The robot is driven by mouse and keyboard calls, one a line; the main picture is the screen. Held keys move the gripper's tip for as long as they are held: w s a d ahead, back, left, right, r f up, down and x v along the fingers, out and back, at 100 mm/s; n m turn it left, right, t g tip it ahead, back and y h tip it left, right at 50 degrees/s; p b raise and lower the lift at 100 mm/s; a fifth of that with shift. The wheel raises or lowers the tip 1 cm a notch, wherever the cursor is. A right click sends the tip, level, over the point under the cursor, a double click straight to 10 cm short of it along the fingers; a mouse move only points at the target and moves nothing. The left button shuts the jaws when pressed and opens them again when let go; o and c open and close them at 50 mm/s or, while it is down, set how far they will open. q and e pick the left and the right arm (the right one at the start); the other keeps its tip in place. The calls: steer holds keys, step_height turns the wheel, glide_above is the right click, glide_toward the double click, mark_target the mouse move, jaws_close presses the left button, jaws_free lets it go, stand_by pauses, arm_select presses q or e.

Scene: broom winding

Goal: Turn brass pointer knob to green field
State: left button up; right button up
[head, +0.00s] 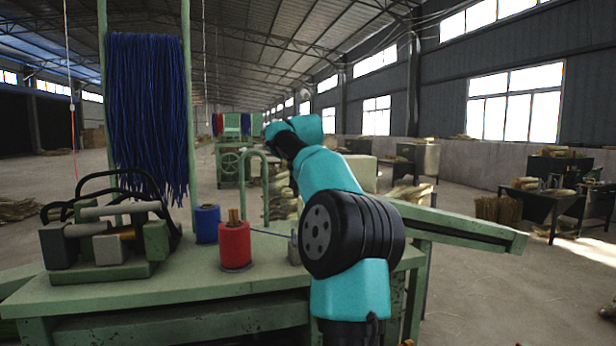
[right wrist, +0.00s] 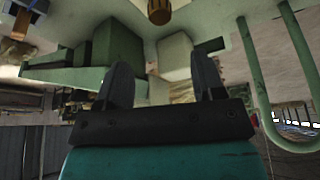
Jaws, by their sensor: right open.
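My right gripper (right wrist: 165,75) is open, and its two dark fingers stand apart with nothing seen between them in the right wrist view. A ribbed brass piece (right wrist: 159,11) is at the top edge of that view, apart from the fingertips. I cannot tell whether it is the pointer knob. In the head view my right arm reaches away over the bench, and the gripper is hidden behind its links. No pointer or green field can be made out. My left gripper is not in view.
A green bench (head: 190,283) carries a red spool (head: 235,246), a blue spool (head: 207,224) and a clamp-like machine (head: 105,240) at the left. A thin green arch (head: 266,185) rises near my arm. Blue strands (head: 147,105) hang behind. Some bench top at the front is clear.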

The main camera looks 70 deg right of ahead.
steer(key=v, duration=0.5)
stand_by(0.3)
steer(key=m, duration=3.5)
steer(key=shift+m, duration=0.4)
